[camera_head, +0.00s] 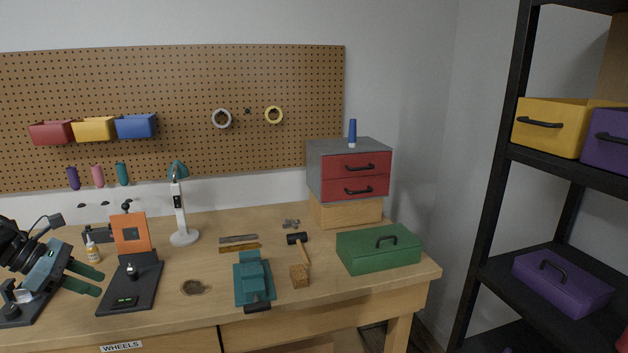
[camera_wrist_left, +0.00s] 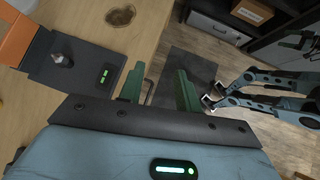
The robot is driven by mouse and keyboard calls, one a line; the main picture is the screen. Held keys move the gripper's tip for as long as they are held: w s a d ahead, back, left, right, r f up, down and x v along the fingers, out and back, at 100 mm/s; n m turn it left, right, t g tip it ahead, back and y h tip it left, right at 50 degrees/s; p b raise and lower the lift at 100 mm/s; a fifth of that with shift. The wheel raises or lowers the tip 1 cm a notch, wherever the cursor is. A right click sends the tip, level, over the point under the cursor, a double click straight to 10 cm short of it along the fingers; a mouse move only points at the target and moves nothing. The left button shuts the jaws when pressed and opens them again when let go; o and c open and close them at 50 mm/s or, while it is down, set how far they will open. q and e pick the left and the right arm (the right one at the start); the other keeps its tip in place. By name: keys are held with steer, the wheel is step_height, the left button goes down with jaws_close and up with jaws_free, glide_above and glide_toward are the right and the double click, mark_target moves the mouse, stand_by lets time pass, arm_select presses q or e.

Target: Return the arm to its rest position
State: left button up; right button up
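My left gripper (camera_head: 92,282) is at the left end of the workbench, with its arm coming in from the left edge. Its two green fingers stand apart with nothing between them. The left wrist view also shows the open fingers (camera_wrist_left: 160,88), with the bench edge and the floor beyond them. The gripper is just left of a black stand with an orange plate (camera_head: 131,233), and apart from it as far as I can tell. My right gripper does not show in the head view.
The wooden workbench (camera_head: 330,290) holds a lamp (camera_head: 182,215), a small bottle (camera_head: 92,250), a teal vise (camera_head: 253,282), a mallet (camera_head: 300,245), a green toolbox (camera_head: 378,250) and a drawer unit (camera_head: 325,170). A black shelf (camera_head: 497,180) with bins stands right. Floor shows beyond the bench.

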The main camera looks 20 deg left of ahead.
arm_select(q)
steer(key=s+d+f+n+t+y, duration=0.1)
steer(key=s+d+f+n+t, duration=0.1)
steer(key=s+d+f+n, duration=0.45)
steer(key=s+d+f+n+t+y, duration=0.1)
steer(key=s+f+n+t, duration=0.15)
steer(key=f+n, duration=0.85)
steer(key=s+d+f+n+t+y, duration=0.1)
steer(key=s+d+f+n+t, duration=0.1)
steer(key=s+d+f+n, duration=0.65)
steer(key=s+d+f+n+g, duration=0.1)
steer(key=s+d+f+n, duration=0.1)
steer(key=d+n, duration=0.4)
steer(key=s+d+f+n+g+y, duration=0.1)
steer(key=d+f+n, duration=0.3)
steer(key=d, duration=0.5)
steer(key=s+d+f+n+g, duration=0.1)
steer(key=s+d+f+n, duration=0.1)
steer(key=d+n, duration=0.5)
steer(key=shift+s+d+f+n, duration=0.35)
steer(key=shift+f+n, duration=0.15)
steer(key=shift+f, duration=0.4)
steer(key=shift+g, duration=0.25)
